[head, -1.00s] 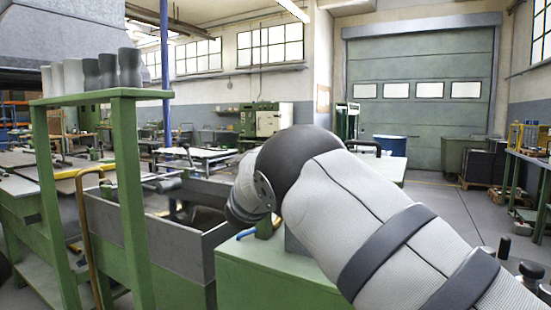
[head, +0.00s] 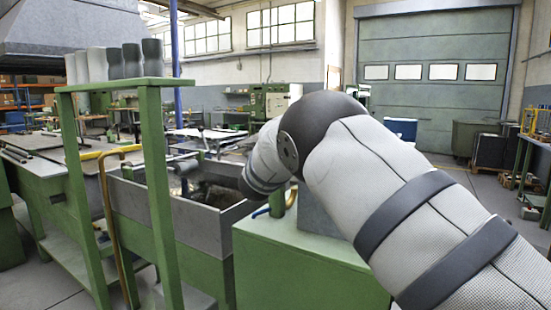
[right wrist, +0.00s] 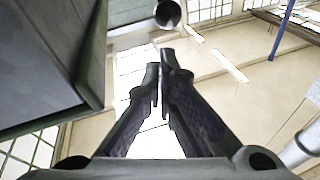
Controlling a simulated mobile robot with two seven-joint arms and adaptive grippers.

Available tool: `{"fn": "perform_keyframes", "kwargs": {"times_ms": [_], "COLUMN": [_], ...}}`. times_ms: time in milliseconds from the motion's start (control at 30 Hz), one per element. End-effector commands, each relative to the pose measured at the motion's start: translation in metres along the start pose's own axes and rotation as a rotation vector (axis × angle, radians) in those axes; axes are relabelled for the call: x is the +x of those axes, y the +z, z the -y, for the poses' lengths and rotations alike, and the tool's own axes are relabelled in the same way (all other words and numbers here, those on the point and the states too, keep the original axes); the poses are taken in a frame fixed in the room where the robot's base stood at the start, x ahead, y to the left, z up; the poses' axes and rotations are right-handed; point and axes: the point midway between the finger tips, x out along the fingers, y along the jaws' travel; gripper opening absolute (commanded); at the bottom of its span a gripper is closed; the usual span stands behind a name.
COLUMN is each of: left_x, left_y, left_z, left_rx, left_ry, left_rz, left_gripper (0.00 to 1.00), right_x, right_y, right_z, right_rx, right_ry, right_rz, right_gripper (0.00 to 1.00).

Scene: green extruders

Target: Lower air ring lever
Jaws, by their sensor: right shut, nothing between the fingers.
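My right arm reaches in from the lower right of the head view and bends at a dark joint; its gripper is hidden there. In the right wrist view my right gripper (right wrist: 160,72) is shut and empty, its dark fingers close together. Just beyond the fingertips is a grey round-ended cylinder (right wrist: 168,13), seen end-on; I cannot tell whether it is the air ring lever. A dark green-grey block (right wrist: 45,60) fills the upper left of that view, apart from the fingers. I cannot make out the lever in the head view. My left gripper is not in view.
A green cabinet (head: 300,265) stands below my right arm, beside a grey-walled trough (head: 205,225). A green frame (head: 155,180) with several grey cups (head: 130,62) and a yellow rail (head: 108,220) stand at left. Open floor (head: 470,185) lies at right.

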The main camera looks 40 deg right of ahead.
Motion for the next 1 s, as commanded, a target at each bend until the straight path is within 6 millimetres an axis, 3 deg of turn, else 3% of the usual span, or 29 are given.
{"fn": "perform_keyframes", "kwargs": {"times_ms": [33, 200, 400, 567, 867, 1000], "left_x": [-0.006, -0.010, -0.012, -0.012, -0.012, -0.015], "left_y": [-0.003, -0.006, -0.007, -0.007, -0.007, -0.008], "left_z": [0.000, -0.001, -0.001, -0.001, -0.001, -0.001], "left_rx": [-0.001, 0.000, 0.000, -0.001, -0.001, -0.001], "left_ry": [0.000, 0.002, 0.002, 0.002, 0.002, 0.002], "left_rz": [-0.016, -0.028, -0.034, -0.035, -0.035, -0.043], "left_gripper": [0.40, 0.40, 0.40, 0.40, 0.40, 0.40], "right_x": [-0.010, -0.052, -0.087, -0.098, -0.099, -0.110], "right_y": [-0.006, 0.005, 0.014, 0.016, 0.017, 0.013], "right_z": [0.000, -0.002, -0.003, -0.004, -0.004, -0.001], "right_rx": [0.004, 0.000, 0.000, 0.000, 0.003, 0.191], "right_ry": [-0.001, -0.002, -0.002, 0.000, 0.000, 0.019], "right_rz": [-0.002, 0.000, 0.001, 0.001, 0.001, 0.017], "right_gripper": [0.00, 0.00, 0.00, 0.00, 0.00, 0.00]}}
